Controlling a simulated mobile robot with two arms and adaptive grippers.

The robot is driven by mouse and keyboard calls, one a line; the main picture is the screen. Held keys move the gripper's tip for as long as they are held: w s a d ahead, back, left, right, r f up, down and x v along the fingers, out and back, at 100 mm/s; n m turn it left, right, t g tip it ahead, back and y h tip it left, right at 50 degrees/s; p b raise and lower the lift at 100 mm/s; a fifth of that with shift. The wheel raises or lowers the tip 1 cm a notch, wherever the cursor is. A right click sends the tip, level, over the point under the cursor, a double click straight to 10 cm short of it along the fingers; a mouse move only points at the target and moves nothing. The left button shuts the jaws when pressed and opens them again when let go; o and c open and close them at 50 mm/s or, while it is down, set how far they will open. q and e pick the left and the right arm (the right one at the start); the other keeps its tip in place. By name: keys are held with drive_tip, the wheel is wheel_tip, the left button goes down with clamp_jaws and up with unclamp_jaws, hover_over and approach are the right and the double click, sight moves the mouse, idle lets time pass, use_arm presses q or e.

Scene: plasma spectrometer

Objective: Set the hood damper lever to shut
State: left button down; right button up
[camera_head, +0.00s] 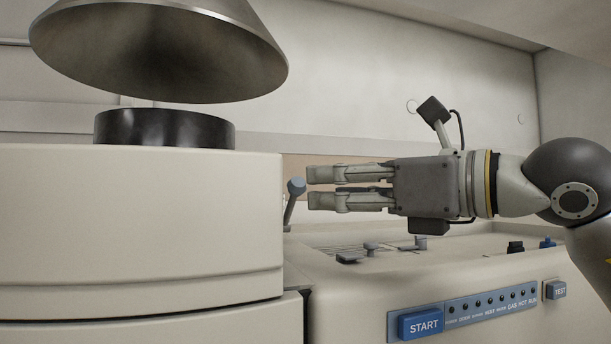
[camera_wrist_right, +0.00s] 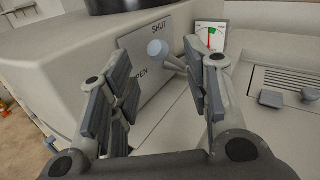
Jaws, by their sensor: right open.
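The hood damper lever (camera_head: 293,200) is a blue-grey stalk with a round knob, beside the right side of the large cream housing. In the wrist view its pale knob (camera_wrist_right: 157,48) shows in front of a label plate (camera_wrist_right: 140,85) marked SHUT at the top and OPEN lower left. The knob appears nearer the word SHUT, but I cannot tell its exact setting. My right gripper (camera_head: 309,188) is level and open, its fingertips just right of the knob. In the wrist view the knob lies between the two spread fingertips (camera_wrist_right: 156,52). My left gripper is not in view.
A metal hood cone (camera_head: 160,45) hangs above a black collar (camera_head: 165,128) on the housing (camera_head: 140,220). A small dial (camera_wrist_right: 211,36) with green and red marks stands behind the lever. Below my right gripper are small knobs and a front panel with a blue START button (camera_head: 422,325).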

sight(305, 186)
drive_tip(key=x, duration=0.4)
drive_tip(key=shift+a+p, duration=0.15)
drive_tip(key=shift+p, duration=0.25)
drive_tip(key=shift+w+a, duration=0.35)
drive_tip(key=shift+a, duration=0.15)
drive_tip(key=shift+w, duration=0.1)
drive_tip(key=shift+a, duration=0.1)
drive_tip(key=c, duration=0.9)
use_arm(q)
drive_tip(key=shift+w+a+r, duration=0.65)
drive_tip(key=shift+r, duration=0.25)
use_arm(e)
clamp_jaws()
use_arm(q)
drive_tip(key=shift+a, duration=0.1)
